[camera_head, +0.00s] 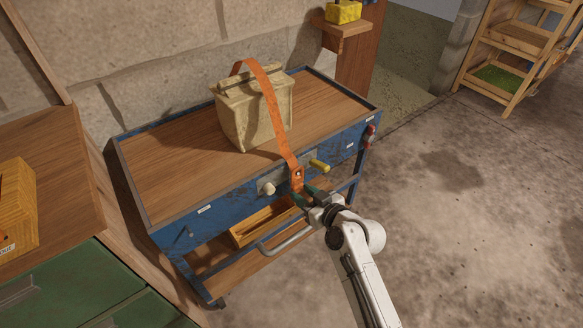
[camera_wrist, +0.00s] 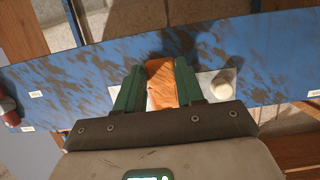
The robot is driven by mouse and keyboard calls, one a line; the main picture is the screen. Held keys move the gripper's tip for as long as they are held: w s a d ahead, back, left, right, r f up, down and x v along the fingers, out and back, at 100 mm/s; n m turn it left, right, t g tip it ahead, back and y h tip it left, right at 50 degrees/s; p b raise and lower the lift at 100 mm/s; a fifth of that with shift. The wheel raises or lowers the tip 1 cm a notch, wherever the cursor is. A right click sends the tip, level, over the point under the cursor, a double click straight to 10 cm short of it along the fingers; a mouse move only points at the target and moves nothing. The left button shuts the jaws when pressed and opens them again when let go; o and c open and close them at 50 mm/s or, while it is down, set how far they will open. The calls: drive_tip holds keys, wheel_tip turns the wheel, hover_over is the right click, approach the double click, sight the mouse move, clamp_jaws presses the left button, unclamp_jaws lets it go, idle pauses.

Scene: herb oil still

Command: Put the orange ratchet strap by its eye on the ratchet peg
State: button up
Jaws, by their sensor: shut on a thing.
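The orange ratchet strap (camera_head: 270,105) runs over the beige lidded box (camera_head: 243,115) and down its front to the cart's near side. Its end, with a small dark hole, is at my gripper (camera_head: 302,197). My gripper is shut on the strap end, which also shows between the green fingers in the wrist view (camera_wrist: 161,84). A pale round-ended peg (camera_head: 267,188) sticks out of a metal plate on the blue side panel, left of the strap end. The peg shows to the right of my gripper in the wrist view (camera_wrist: 222,86). The strap end is apart from it.
A yellow handle (camera_head: 319,165) sticks out right of the strap. The blue cart (camera_head: 165,155) has a wooden top, a front rail (camera_head: 285,241) and a lower wooden tray (camera_head: 262,224). A green-drawered bench stands left; open floor lies right.

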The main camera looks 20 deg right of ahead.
drive_tip(key=shift+w+a+f+b, duration=0.1)
drive_tip(key=shift+w+a+b, duration=0.15)
drive_tip(key=shift+w+b, duration=0.3)
idle(1.2)
drive_tip(key=shift+w+f, duration=0.2)
drive_tip(key=shift+w, duration=0.2)
idle(0.6)
drive_tip(key=shift+a+f+b, duration=0.1)
drive_tip(key=shift+f+b, duration=0.05)
drive_tip(key=shift+b, duration=0.4)
drive_tip(key=o, duration=1.1)
drive_tip(key=shift+s, duration=0.1)
drive_tip(key=p+v, duration=0.1)
drive_tip(key=v, duration=0.9)
drive_tip(key=shift+s+p, duration=0.25)
drive_tip(key=shift+p, duration=0.1)
